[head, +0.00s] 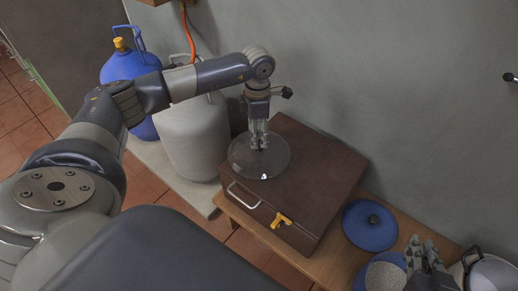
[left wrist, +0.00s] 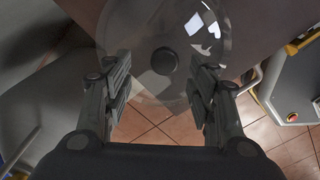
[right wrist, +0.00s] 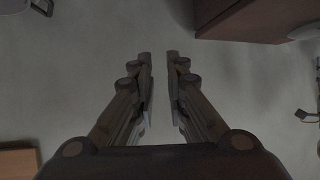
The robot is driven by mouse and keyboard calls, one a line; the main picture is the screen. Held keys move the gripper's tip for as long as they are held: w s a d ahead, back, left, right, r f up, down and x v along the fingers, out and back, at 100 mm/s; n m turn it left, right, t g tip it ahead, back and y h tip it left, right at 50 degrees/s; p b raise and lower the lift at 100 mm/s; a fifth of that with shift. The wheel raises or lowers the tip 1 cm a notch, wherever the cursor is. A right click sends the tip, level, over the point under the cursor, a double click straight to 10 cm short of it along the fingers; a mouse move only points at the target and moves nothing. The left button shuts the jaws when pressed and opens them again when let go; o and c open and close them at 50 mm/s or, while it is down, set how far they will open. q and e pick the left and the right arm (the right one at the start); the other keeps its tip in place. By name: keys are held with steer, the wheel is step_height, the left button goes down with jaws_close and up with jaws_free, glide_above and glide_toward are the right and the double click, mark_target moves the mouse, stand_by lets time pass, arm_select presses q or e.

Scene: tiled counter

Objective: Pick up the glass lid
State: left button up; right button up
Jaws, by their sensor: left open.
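The round glass lid (head: 273,168) lies on top of the brown box, near its left side, clear with a small dark knob. My left gripper (head: 258,146) points down over the lid at its knob. In the left wrist view the lid (left wrist: 145,30) is ahead of the open fingers, with its black knob (left wrist: 164,61) in line with the gap of the left gripper (left wrist: 160,65). I cannot tell whether the fingers touch the lid. My right gripper (head: 424,256) is at the lower right; its fingers (right wrist: 159,55) stand apart with nothing between them.
The brown box (head: 325,170) with a metal handle and yellow latch stands on a wooden table (head: 345,262) against the grey wall. A blue lid (head: 370,224) and a metal pot (head: 490,272) are at the right. White (head: 190,138) and blue (head: 128,66) gas cylinders stand left.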

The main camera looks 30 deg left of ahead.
mark_target(259, 143)
arm_select(q)
steer(key=f, duration=0.1)
steer(key=f+b, duration=0.1)
steer(key=f, duration=0.2)
steer(key=shift+s+d+f, duration=0.1)
steer(key=shift+d+f, duration=0.2)
steer(key=shift+f, duration=0.15)
steer(key=c, duration=1.2)
arm_select(e)
steer(key=w+a+r+t+y, duration=0.1)
steer(key=w+r+t, duration=0.2)
steer(key=r, duration=0.3)
steer(key=shift+w+a+r+t, duration=0.15)
steer(key=shift+a+r+t, duration=0.25)
steer(key=shift+t, duration=0.1)
